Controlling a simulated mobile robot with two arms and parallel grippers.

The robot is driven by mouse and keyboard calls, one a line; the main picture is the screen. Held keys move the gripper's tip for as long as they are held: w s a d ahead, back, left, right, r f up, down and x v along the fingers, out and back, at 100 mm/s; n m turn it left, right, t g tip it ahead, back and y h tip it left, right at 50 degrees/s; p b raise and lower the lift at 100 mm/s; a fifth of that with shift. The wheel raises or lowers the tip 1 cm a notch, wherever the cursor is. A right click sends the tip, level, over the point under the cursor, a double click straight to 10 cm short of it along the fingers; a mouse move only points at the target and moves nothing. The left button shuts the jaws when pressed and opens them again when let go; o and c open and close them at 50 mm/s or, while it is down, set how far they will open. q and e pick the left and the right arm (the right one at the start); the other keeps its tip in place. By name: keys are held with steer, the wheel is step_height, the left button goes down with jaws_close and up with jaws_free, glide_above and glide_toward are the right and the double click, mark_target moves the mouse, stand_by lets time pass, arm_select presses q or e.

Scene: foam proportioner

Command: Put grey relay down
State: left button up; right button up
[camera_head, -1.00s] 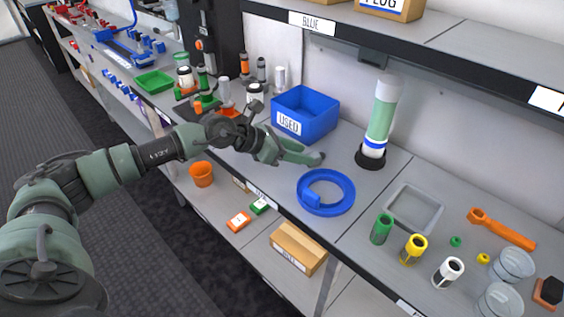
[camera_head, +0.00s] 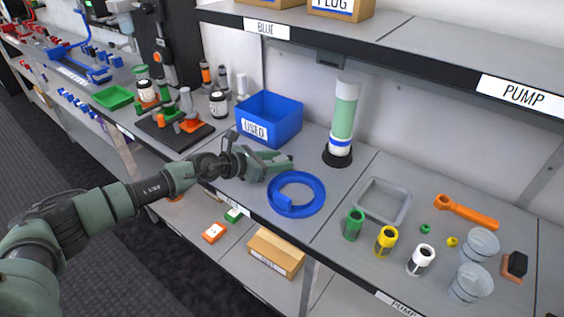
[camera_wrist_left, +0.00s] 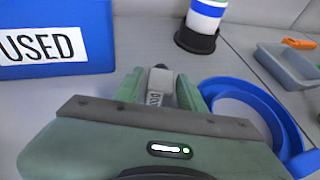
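My left gripper (camera_head: 285,162) is low over the grey bench, between the blue bin (camera_head: 268,119) marked USED and the blue ring (camera_head: 297,194). In the left wrist view the fingers (camera_wrist_left: 160,95) stand either side of a small grey block with a printed label, the grey relay (camera_wrist_left: 159,80). The fingers appear closed on it. Its lower part is hidden by the gripper body, and I cannot tell whether it touches the bench. In the head view the relay cannot be made out. My right gripper is not in view.
To the right are a grey tray (camera_head: 402,204), green, yellow and white cups, an orange wrench (camera_head: 466,211) and clear jars. A shelf edge (camera_head: 420,72) overhangs the back.

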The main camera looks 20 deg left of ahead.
arm_select(q)
steer(key=shift+s, duration=0.1)
jaws_close()
steer(key=shift+r, duration=0.2)
